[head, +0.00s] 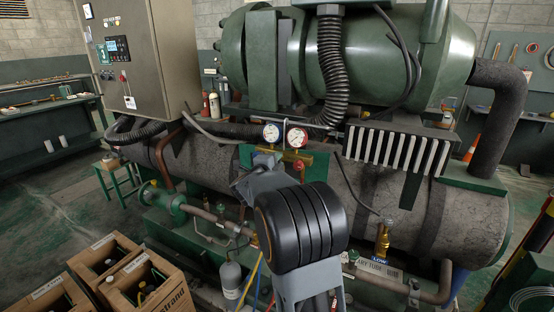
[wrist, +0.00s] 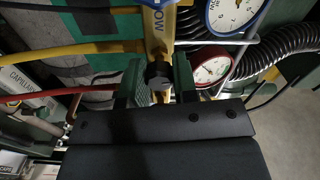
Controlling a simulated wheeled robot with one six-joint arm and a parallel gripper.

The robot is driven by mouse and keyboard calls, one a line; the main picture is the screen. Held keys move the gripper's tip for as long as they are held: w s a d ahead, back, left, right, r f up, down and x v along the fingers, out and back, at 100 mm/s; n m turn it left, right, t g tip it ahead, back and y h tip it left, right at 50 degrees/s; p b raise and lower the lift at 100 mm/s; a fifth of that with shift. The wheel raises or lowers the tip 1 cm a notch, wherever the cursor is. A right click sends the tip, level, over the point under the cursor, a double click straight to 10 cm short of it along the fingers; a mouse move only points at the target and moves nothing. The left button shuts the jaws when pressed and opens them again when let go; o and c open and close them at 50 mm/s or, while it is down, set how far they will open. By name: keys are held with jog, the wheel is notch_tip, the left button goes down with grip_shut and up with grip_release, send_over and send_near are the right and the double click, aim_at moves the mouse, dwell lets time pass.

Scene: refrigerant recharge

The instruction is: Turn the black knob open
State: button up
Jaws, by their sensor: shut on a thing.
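The black knob (wrist: 159,71) sits at the end of the brass manifold (wrist: 160,28) in the wrist view. My gripper (wrist: 158,86) has one finger on each side of the knob and is shut on it. In the head view my gripper (head: 266,160) is at the manifold, just below the blue-rimmed gauge (head: 271,133) and the red gauge (head: 297,138). The knob is hidden there behind my wrist. Both gauges also show at the upper right of the wrist view, the blue one (wrist: 232,14) above the red one (wrist: 211,68). I cannot tell how far the knob is turned.
A yellow hose (wrist: 70,49) and a red hose (wrist: 50,94) run left from the manifold. A black corrugated hose (wrist: 285,50) curves at the right. A grey cabinet (head: 150,50), a green tank (head: 340,55) and wooden crates (head: 105,260) stand around the machine.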

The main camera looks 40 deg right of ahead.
jog(key=shift+n, duration=0.3)
dwell(0.4)
jog(key=o, duration=0.9)
jog(key=shift+o, duration=0.2)
jog(key=v, duration=1.3)
jog(key=shift+s+a+b, duration=0.2)
jog(key=shift+a+b, duration=0.1)
jog(key=shift+a, duration=0.05)
